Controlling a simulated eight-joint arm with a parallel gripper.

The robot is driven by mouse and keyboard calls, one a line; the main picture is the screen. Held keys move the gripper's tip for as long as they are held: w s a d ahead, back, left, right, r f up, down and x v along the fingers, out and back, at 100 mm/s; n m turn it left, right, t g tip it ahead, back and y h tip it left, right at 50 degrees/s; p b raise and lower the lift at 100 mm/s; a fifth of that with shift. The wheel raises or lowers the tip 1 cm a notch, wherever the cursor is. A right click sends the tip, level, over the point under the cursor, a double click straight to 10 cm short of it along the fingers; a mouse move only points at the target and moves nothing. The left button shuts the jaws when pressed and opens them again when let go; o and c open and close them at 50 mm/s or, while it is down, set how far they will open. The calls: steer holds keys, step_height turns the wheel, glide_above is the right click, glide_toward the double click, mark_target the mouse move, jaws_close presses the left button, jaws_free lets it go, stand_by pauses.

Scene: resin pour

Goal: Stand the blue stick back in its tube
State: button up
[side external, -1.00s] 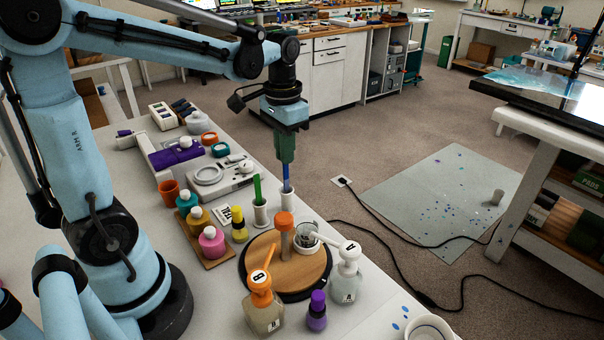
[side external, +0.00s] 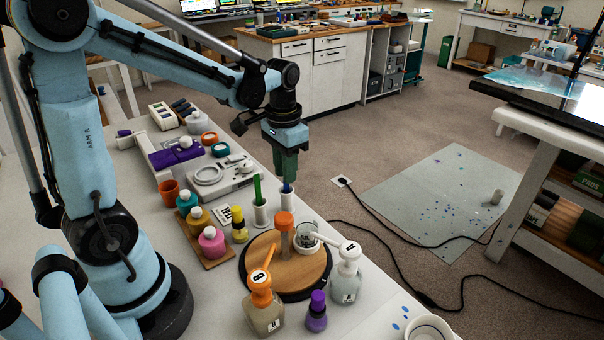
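The blue stick (side external: 287,188) stands upright with its lower part inside a white tube (side external: 289,207); only its short upper end shows between the tube and my gripper. My gripper (side external: 288,179) points straight down over that tube, with its green fingers at the top of the stick. At this size I cannot tell whether the fingers are closed on the stick or parted around it. A green stick (side external: 258,188) stands in a second white tube (side external: 260,213) just to the left.
A round wooden board (side external: 283,277) bears a cup (side external: 307,235) and an orange-topped post (side external: 285,222). Pump bottles (side external: 264,312) (side external: 346,282) and a purple-capped bottle (side external: 317,312) stand in front. A scale (side external: 222,174) and colour bottles (side external: 211,242) are left. The table's edge lies close right of the tubes.

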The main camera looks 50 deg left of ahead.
steer(key=shift+o, duration=0.9)
steer(key=shift+r, duration=0.1)
step_height(320, 180, up, 12)
steer(key=s+d+f+t, duration=0.5)
steer(key=d+f+t, duration=0.2)
steer(key=shift+d+f, duration=0.2)
steer(key=shift+d, duration=0.05)
stand_by(0.8)
